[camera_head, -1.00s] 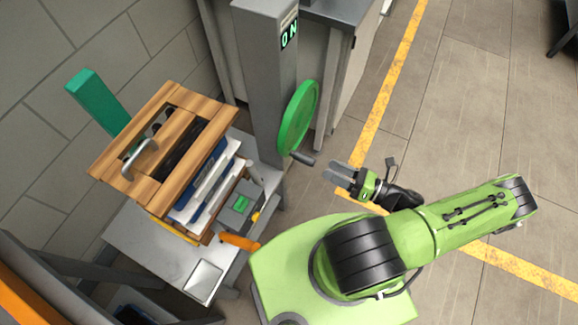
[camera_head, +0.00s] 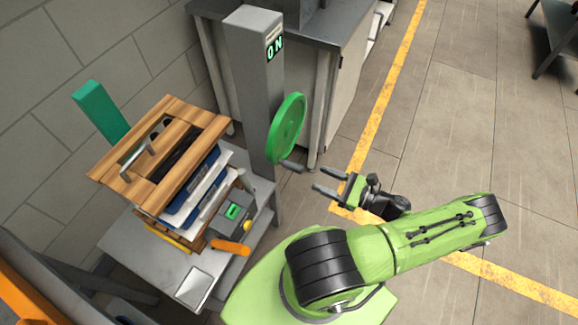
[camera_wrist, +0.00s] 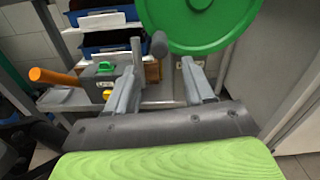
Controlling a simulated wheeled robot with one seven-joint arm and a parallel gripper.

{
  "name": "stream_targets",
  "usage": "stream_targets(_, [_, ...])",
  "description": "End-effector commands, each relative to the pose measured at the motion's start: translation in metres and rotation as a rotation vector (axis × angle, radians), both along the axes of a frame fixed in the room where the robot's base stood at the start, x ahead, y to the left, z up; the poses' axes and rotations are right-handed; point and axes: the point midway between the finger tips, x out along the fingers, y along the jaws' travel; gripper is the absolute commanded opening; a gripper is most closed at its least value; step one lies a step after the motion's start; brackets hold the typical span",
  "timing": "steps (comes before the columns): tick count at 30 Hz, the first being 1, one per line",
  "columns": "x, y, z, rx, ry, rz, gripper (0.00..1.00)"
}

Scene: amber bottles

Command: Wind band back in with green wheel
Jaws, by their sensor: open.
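The green wheel (camera_head: 287,128) is mounted on the side of a grey post (camera_head: 258,90) whose display reads "ON". A dark crank handle (camera_head: 292,167) sticks out from the wheel's lower edge toward my gripper (camera_head: 318,180). My gripper is open and empty, its fingertips just short of the handle's end. In the wrist view, the handle's rounded end (camera_wrist: 158,44) appears between my two fingers (camera_wrist: 162,58), closer to the left one. The wheel (camera_wrist: 198,22) fills the top of that view. I cannot clearly make out the band.
A wood-topped stack (camera_head: 160,150) with blue and white trays stands on a grey table (camera_head: 135,240) left of the post. A grey box with a green button (camera_head: 232,211) and an orange handle (camera_head: 230,247) sit near its front. Open floor (camera_head: 430,130) lies to the right.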

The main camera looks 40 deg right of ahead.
Motion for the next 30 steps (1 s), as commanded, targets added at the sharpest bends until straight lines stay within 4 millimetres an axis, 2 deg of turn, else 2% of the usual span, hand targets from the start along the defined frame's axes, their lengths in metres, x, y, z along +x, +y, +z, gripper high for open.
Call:
stream_targets(1, [0.013,0.006,0.001,0.003,-0.003,0.006,0.53])
stream_targets(6, [0.053,0.021,0.000,0.005,-0.002,0.005,0.53])
stream_targets(12, [0.090,0.033,0.000,0.002,-0.001,0.003,0.53])
stream_targets(16, [0.099,0.036,0.000,0.003,0.001,0.001,0.53])
stream_targets(23, [0.100,0.036,0.000,0.003,0.001,0.000,0.53])
stream_targets(30, [0.100,0.036,0.000,0.002,0.001,0.000,0.17])
